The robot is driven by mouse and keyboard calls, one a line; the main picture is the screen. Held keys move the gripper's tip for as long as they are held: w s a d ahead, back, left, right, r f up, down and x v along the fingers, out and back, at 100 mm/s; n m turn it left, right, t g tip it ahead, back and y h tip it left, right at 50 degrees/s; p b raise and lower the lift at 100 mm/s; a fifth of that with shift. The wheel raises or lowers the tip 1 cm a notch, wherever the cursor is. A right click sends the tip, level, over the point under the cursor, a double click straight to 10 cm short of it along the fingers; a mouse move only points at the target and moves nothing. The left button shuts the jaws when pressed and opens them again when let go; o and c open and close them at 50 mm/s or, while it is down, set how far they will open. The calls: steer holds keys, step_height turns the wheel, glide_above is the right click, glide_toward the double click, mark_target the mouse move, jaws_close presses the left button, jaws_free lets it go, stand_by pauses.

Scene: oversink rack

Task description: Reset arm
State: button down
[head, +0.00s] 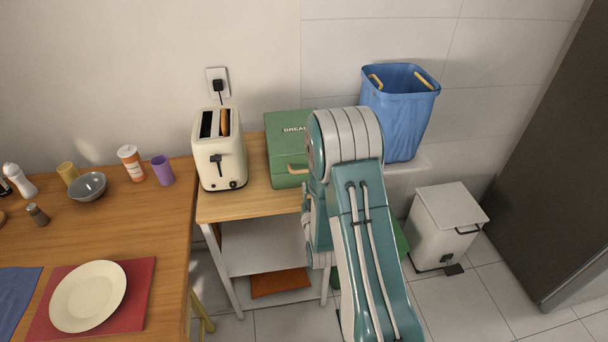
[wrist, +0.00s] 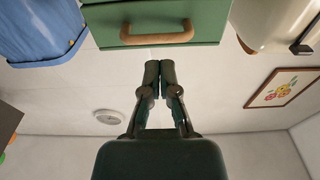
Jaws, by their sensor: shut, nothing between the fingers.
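My gripper (wrist: 160,72) is in the wrist view, its two fingers together with nothing between them. It points toward the wall, just below the green bread box in the picture. The wrist view looks upside down, with the ceiling side low in the frame. In the head view my teal arm rises from the bottom and bends in front of the bread box (head: 284,150); my gripper is hidden there behind the arm. The bread box's front with its wooden handle (wrist: 157,35) shows at the top of the wrist view.
A cream toaster (head: 219,160) stands left of the bread box on a wooden-topped shelf unit (head: 245,207). A blue bin (head: 398,115) stands to the right, above a white pedal bin (head: 442,228). A table (head: 160,222) with a plate (head: 88,296) and cups is at left. Floor at right is partly clear.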

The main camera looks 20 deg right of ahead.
steer(key=s+a+r+n+g+y, duration=0.1)
steer(key=s+a+r+g+y, duration=0.15)
steer(key=r, duration=0.45)
steer(key=s+a+r+g+y, duration=0.1)
steer(key=s+a+r+g, duration=0.1)
steer(key=a+r+g, duration=0.3)
steer(key=s+a+r+g, duration=0.1)
steer(key=s+r, duration=0.3)
steer(key=s, duration=0.8)
steer(key=s+r+n+g, duration=0.1)
steer(key=s+r+g, duration=0.3)
steer(key=s, duration=0.8)
steer(key=shift+s+a+r+g, duration=0.25)
steer(key=shift+a+r+g, duration=0.1)
steer(key=shift+a+r, duration=0.05)
steer(key=shift+y, duration=0.25)
steer(key=shift+s+a, duration=0.15)
steer(key=shift+a, duration=0.05)
